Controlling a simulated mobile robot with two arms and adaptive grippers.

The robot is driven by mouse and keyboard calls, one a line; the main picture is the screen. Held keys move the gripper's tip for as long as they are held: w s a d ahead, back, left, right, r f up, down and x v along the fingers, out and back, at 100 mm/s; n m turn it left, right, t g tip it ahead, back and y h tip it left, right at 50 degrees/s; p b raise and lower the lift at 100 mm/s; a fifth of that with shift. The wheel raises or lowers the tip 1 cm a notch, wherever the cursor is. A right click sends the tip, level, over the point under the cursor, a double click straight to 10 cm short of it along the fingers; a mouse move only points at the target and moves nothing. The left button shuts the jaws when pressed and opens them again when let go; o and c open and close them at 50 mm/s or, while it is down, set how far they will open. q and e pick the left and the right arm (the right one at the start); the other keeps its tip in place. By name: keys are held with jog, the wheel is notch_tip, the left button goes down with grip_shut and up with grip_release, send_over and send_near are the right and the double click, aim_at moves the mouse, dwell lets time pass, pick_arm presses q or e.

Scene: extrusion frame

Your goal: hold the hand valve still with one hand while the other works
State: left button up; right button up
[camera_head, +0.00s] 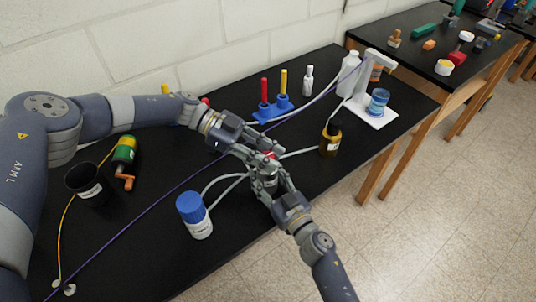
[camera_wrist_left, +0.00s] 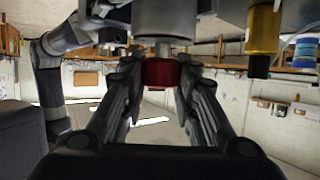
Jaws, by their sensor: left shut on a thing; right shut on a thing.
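The hand valve has a grey body (camera_head: 269,181) and a red knob (camera_head: 268,154), with white hoses running from it. It is upright over the black bench, partly hidden by my grippers. My left gripper (camera_head: 262,158) reaches in from the left and is shut at the red knob. In the left wrist view the red knob (camera_wrist_left: 160,72) sits between my left fingers (camera_wrist_left: 158,88), under the grey body (camera_wrist_left: 164,24). My right gripper (camera_head: 268,185) comes from the front and is shut around the valve's grey body. The exact contacts are hard to see.
A blue-capped white bottle (camera_head: 195,216) stands front left of the valve, a brown bottle (camera_head: 330,138) to its right. A blue holder (camera_head: 273,110) with red and yellow sticks is behind. A purple cord crosses the bench.

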pick_arm(q)
jog(key=shift+w+a+m+g+y, duration=0.1)
jog(key=shift+w+m+g+y, duration=0.35)
jog(key=shift+m+g, duration=0.5)
jog(key=shift+m+g+y, duration=0.25)
jog(key=shift+m, duration=0.1)
jog(key=shift+s+a+g, duration=0.2)
jog(key=shift+g, duration=0.1)
jog(key=o, duration=1.1)
jog(key=shift+c, duration=0.2)
jog(key=shift+s+d+m, duration=0.1)
jog(key=shift+m, duration=0.2)
jog(key=shift+r, duration=0.1)
notch_tip(320, 180, up, 10)
jog(key=shift+f, duration=0.1)
jog(key=shift+o, duration=0.2)
